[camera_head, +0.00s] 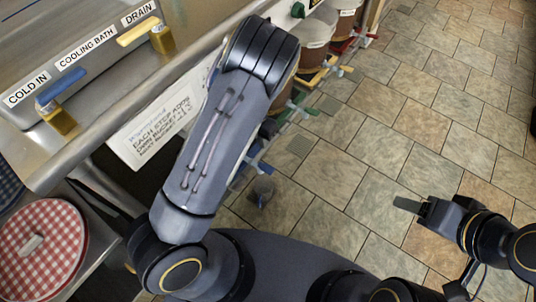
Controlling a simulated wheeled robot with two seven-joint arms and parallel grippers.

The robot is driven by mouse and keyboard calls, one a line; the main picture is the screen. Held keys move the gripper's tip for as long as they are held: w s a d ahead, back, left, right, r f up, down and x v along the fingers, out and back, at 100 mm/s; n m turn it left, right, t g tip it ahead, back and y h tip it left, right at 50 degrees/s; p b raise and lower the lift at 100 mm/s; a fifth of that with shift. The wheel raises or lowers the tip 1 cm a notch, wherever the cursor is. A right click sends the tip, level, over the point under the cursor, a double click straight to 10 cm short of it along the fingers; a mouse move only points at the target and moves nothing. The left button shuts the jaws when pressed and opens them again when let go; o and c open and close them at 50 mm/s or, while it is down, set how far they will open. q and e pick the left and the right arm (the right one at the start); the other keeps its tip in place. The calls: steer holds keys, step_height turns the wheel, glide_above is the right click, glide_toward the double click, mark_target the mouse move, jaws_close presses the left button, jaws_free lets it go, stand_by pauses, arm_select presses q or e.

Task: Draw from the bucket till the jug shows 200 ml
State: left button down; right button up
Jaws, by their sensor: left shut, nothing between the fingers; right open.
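Several ferment buckets stand in a row beyond the counter; a brown-filled one (316,42) shows beside my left arm. They have coloured taps: red (365,36), yellow (331,69), green (303,106) and blue (257,165). No scale or liquid level is readable. My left forearm covers much of the row. A dark part at its right edge seems to be my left gripper (268,129), mostly hidden. My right gripper (409,204) is open and empty over the tiled floor.
A steel counter at upper left carries a blue-handled valve (58,108) and a yellow-handled valve (150,34). A printed bucket notice (157,130) hangs below its edge. A red-checked round lid (40,245) lies at lower left. The floor (420,120) on the right is clear.

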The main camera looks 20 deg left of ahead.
mark_target(270, 170)
arm_select(q)
steer(key=shift+s+r, duration=0.1)
steer(key=f+b, duration=0.2)
steer(key=f, duration=0.2)
steer(key=d+f+b, duration=0.1)
steer(key=f+b, duration=0.1)
steer(key=f, duration=0.3)
steer(key=d+f+b, duration=0.1)
steer(key=f+b, duration=0.1)
steer(key=f, duration=0.2)
steer(key=shift+s+d+f, duration=0.15)
steer(key=shift+s+f, duration=0.25)
